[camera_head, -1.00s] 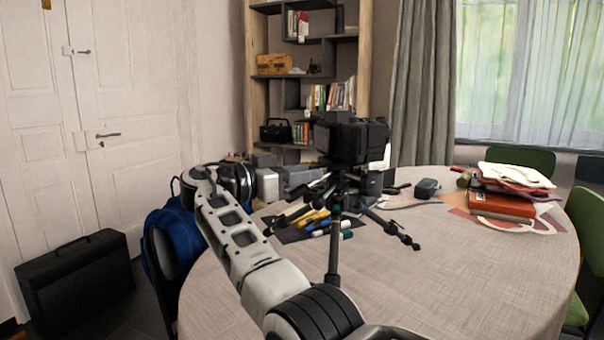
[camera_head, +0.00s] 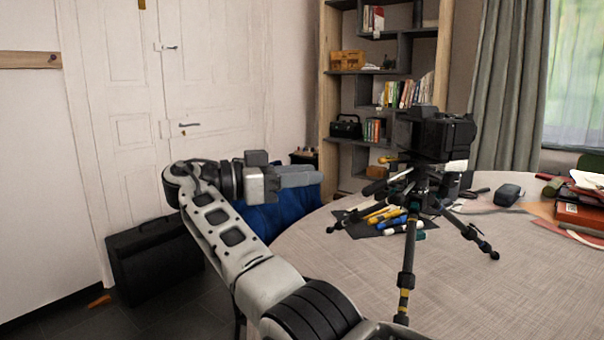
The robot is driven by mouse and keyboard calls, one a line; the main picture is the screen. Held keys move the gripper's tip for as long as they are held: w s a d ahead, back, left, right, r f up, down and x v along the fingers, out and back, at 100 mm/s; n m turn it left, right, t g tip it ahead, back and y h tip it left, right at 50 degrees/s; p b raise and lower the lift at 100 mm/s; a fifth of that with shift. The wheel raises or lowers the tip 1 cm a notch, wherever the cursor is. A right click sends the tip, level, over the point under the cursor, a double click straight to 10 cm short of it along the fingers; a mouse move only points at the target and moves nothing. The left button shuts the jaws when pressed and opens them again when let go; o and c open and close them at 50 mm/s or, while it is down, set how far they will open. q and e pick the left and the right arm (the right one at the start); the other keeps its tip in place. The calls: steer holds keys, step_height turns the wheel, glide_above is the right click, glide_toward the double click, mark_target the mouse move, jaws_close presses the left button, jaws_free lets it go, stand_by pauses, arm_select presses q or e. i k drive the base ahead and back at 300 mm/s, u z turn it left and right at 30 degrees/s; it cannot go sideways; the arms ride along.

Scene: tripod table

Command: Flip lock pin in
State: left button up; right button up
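A black camera (camera_head: 430,135) sits on top of a dark tripod (camera_head: 408,255) standing on the round table. The tripod's legs are spread, and one comes down towards me. I cannot make out the lock pin at this size. My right gripper (camera_head: 312,176) is left of the tripod in the picture, pointing right towards it. A clear gap shows between its fingertips and the tripod. The fingers are seen from the side and look empty; whether they are open or shut cannot be told. My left gripper is not in view.
The round table (camera_head: 330,265) has a clear front. A dark case (camera_head: 508,195) and a red book (camera_head: 580,215) are at the right. A blue chair or bag (camera_head: 275,218) is behind my gripper.

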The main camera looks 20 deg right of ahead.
mark_target(380, 160)
steer(key=k, duration=1)
